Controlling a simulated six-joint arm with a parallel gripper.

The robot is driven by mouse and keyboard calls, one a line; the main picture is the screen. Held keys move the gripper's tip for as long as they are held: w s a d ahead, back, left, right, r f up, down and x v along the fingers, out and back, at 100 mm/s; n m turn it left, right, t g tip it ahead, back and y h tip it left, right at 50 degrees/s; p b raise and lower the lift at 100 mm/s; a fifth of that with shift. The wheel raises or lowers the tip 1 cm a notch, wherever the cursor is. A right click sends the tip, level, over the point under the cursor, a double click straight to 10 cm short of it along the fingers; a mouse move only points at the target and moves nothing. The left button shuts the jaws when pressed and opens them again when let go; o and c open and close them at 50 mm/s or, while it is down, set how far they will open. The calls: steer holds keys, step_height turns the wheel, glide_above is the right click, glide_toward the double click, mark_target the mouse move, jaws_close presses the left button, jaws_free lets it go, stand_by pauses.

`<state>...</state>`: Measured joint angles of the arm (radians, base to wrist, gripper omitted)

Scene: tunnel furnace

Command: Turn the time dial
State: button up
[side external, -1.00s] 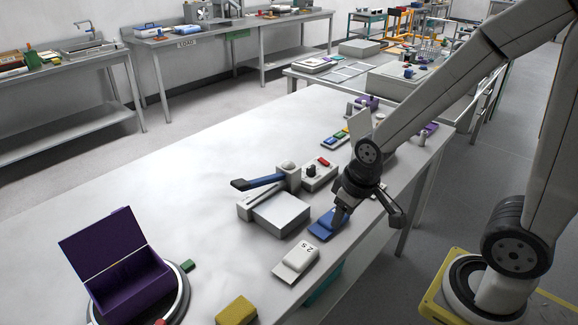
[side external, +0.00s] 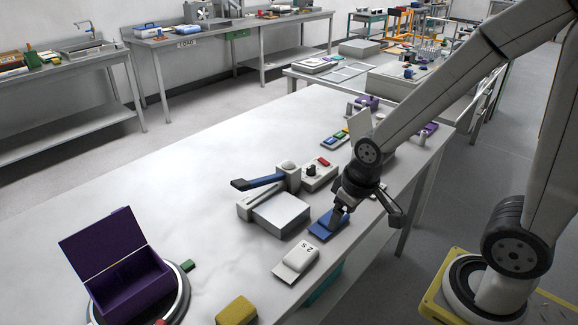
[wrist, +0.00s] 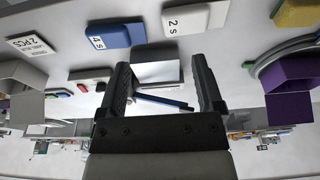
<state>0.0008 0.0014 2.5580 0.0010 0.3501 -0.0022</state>
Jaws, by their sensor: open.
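A small grey box with a black knob (side external: 311,170) and a red button stands past the white press in the side view. It also shows as a small box (wrist: 90,74) left of my fingers in the wrist view. No label on the knob is readable, so I cannot tell its setting. My gripper (side external: 341,211) is open and empty, low above the blue block (side external: 325,228) near the table's front edge. In the wrist view my fingers (wrist: 163,80) are wide apart, apart from the knob. The blue block is marked "4 s" and the white block (wrist: 192,20) "2 s".
A purple open box (side external: 135,283) on a round base and a yellow block (side external: 237,310) are at the front left. The table's left middle is clear.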

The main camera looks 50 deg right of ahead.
steer(key=w+d, duration=0.9)
steer(key=w, duration=0.5)
steer(key=t, duration=0.2)
glide_toward(311, 167)
steer(key=shift+w+d+f, duration=0.2)
steer(key=shift+w+f, duration=0.15)
steer(key=shift+f, duration=0.3)
steer(key=shift+f, duration=0.1)
steer(key=shift+x, duration=3.8)
jaws_close()
